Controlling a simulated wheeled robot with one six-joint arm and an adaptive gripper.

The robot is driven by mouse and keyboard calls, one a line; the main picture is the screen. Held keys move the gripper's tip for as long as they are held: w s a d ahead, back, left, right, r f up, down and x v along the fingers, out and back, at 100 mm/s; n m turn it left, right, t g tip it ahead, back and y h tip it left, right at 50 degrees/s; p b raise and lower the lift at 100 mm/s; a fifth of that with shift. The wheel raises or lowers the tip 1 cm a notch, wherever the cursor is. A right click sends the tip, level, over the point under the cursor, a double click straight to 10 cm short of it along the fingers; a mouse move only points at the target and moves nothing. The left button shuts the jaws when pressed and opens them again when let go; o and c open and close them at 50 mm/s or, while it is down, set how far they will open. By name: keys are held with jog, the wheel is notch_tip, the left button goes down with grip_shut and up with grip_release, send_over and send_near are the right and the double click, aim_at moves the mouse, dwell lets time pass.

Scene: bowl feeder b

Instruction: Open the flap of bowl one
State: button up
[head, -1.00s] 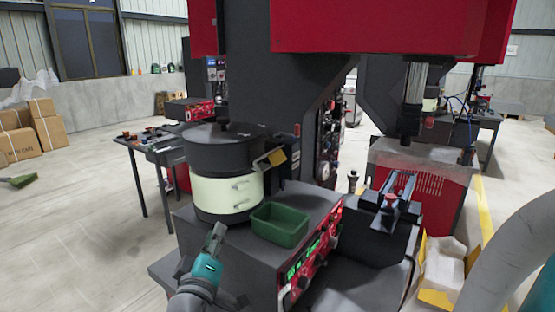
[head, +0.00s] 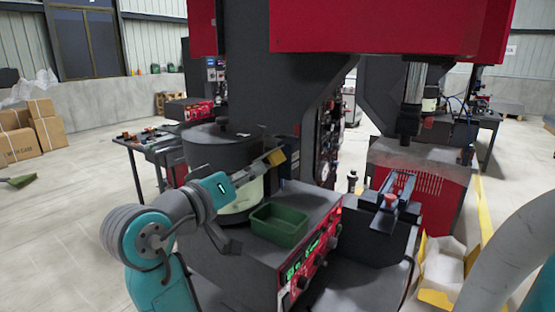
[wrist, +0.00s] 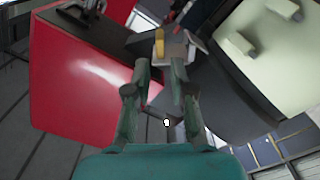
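The bowl feeder (head: 212,150) has a dark drum on a pale green body, which my arm partly hides in the head view. A small flap with a yellow tab (head: 277,157) sticks out at its right side. Whether a fingertip touches the flap I cannot tell.
A green tray (head: 280,223) stands on the machine's dark top below the flap. A dark column (head: 300,110) rises close behind. The red control panel (head: 312,250) is at the front right.

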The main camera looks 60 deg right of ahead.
aim_at(272, 162)
jog(key=d, duration=0.9)
jog(key=shift+s+d, duration=0.25)
grip_shut()
